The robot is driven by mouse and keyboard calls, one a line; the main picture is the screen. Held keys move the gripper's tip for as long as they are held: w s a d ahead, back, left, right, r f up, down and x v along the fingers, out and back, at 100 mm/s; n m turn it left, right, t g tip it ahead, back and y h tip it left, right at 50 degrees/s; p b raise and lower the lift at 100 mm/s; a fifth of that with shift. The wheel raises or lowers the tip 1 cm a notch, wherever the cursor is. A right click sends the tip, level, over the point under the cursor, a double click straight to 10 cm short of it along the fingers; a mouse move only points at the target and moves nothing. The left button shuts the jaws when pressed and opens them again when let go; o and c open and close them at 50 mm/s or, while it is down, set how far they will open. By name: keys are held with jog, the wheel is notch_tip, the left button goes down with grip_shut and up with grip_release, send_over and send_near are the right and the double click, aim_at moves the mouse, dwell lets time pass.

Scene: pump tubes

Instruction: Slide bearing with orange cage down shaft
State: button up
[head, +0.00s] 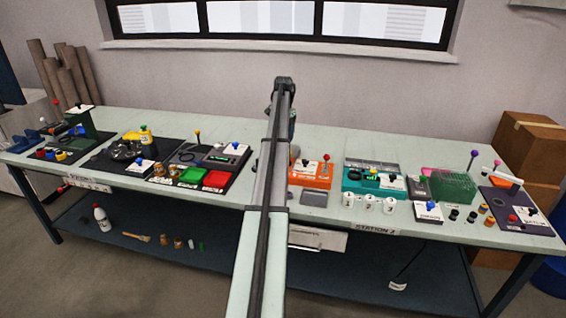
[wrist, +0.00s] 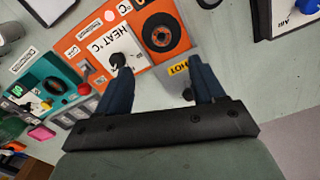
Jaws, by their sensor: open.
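A dark ring with an orange band around its centre (wrist: 166,33) lies on the orange heater panel (wrist: 110,45) in the wrist view; it looks like the bearing with the orange cage. My gripper (wrist: 158,64) is open and empty, its two dark blue fingers spread apart. The ring lies beyond the fingertips, apart from them. In the head view the orange heater (head: 313,180) stands just right of my arm, which hides part of it; my fingers cannot be made out there. I cannot tell which upright part on the bench is the shaft.
Beside the heater are a teal device (head: 375,183) and white cups (head: 368,203). A green block (head: 453,187) and a dark board (head: 515,208) stand at the right. Left of my arm are red (head: 215,180) and green trays. The bench's front strip is mostly clear.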

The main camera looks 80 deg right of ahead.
notch_tip(320, 180, down, 13)
jog(key=shift+w, duration=0.15)
jog(key=c, duration=1.3)
jog(key=shift+o, duration=0.2)
jog(key=shift+r, duration=0.1)
notch_tip(320, 180, up, 8)
jog(key=w+a, duration=0.1)
jog(key=w, duration=1.1)
jog(key=shift+a, duration=0.25)
jog(key=shift+r, duration=0.1)
